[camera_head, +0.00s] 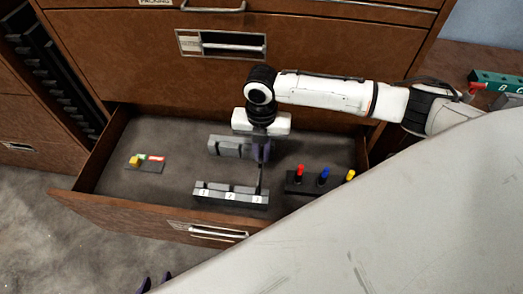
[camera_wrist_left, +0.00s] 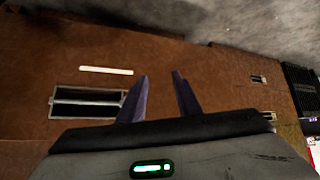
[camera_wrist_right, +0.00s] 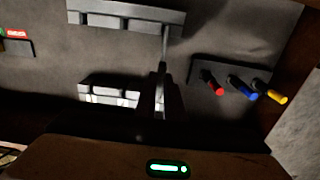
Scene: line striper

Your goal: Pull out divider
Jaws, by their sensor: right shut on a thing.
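My right gripper (camera_head: 261,152) reaches down into the open drawer (camera_head: 130,210). It is shut on a thin grey divider (camera_wrist_right: 164,55) near the right ends of two slotted grey racks. The far rack (camera_head: 228,146) is partly hidden by the gripper. The near rack (camera_head: 231,194) carries white labels 1, 2 and 3. The divider (camera_head: 259,181) stands on edge and spans between the racks; I cannot tell whether it is still in their slots. My left gripper (camera_head: 156,282) is open and empty, outside the drawer front, with only its purple fingertips showing; its fingers also show in the left wrist view (camera_wrist_left: 160,100).
A dark block with red, blue and yellow pegs (camera_head: 323,178) stands right of the racks. A small plate with a yellow piece (camera_head: 135,161) lies at the drawer's left. A pale surface (camera_head: 400,220) covers the lower right. The drawer floor between plate and racks is clear.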

